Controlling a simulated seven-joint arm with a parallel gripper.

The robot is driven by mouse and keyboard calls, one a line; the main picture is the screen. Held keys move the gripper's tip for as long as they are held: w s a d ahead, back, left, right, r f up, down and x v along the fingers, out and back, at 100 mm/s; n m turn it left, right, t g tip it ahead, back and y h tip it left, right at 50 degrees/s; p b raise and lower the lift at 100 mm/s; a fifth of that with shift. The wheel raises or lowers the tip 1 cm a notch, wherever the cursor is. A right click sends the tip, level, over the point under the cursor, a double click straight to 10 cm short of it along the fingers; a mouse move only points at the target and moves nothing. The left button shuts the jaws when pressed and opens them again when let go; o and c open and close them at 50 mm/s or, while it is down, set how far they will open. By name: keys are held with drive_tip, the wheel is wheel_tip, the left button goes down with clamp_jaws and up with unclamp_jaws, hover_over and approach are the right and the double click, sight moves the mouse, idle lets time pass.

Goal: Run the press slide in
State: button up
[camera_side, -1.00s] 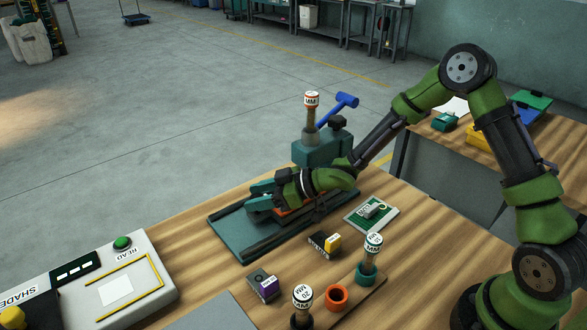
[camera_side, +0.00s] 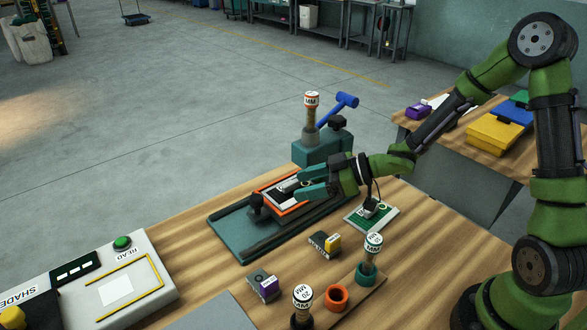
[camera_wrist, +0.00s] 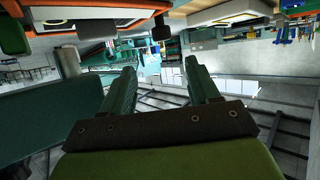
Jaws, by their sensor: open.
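The press has a teal bed (camera_side: 232,232) with dark rails and a teal head (camera_side: 315,153) with a blue-handled lever (camera_side: 340,104). The slide (camera_side: 289,213), edged in orange, sits on the bed in front of the head. A black knob (camera_side: 256,204) stands at the slide's near left end. My gripper (camera_side: 302,184) is open and empty, over or beside the slide's right part, clear of the knob. Whether it touches the slide cannot be told. The wrist view shows its fingers (camera_wrist: 162,78) spread apart.
A green sample card (camera_side: 371,214) lies right of the press. A wooden rack (camera_side: 350,300) holds marked stamps. A reader box (camera_side: 95,275) stands at left. Bare wood lies between.

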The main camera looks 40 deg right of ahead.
drive_tip(key=shift+v, duration=2.25)
drive_tip(key=d+f+m+h, duration=0.4)
drive_tip(key=d+h, duration=0.2)
drive_tip(key=d, duration=0.2)
drive_tip(key=s+d+r+m+g+h, duration=0.2)
drive_tip(key=s+d+r+m+h, duration=0.2)
drive_tip(key=s+d+m+h, duration=0.15)
drive_tip(key=s+a+r+m+y, duration=0.3)
drive_tip(key=s+a+r+y, duration=0.1)
drive_tip(key=s+a+r, duration=0.7)
drive_tip(key=shift+s+a+r, duration=0.2)
drive_tip(key=shift+s+r, duration=0.3)
drive_tip(key=shift+r, duration=0.2)
